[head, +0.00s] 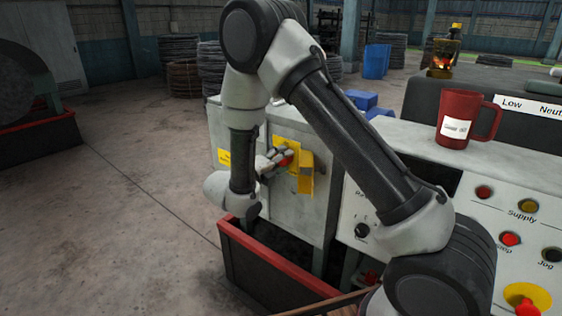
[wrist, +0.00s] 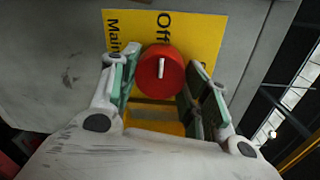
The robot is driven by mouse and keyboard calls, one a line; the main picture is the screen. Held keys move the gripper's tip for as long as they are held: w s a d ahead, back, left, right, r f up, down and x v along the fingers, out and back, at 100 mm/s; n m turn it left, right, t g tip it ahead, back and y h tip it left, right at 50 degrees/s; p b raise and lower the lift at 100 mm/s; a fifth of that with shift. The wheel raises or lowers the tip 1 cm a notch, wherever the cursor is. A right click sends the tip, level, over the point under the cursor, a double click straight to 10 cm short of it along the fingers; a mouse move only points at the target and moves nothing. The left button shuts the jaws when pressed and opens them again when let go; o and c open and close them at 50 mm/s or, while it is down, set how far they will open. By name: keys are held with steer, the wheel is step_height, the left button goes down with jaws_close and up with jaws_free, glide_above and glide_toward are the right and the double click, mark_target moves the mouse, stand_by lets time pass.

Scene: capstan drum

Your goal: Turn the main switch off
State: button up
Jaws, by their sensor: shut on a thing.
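The main switch is a red round knob (wrist: 160,85) with a white pointer line, on a yellow plate (wrist: 205,35) on a grey cabinet. The pointer line runs up the wrist picture, toward the word "Off"; "Main" is printed at the plate's left. My gripper (wrist: 161,70) is shut on the knob, one finger on each side. The yellow plate (head: 306,183) is partly hidden there.
The grey cabinet (head: 312,228) stands behind a red-edged tray (head: 262,262). A control desk (head: 480,160) with buttons is at the right, with a red mug (head: 462,118) on top. A lantern (head: 442,58) stands behind it. Open floor (head: 110,215) lies at the left.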

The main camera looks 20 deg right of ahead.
steer(key=shift+n, duration=0.4)
steer(key=o, duration=1)
steer(key=shift+a, duration=0.1)
steer(key=v, duration=1.2)
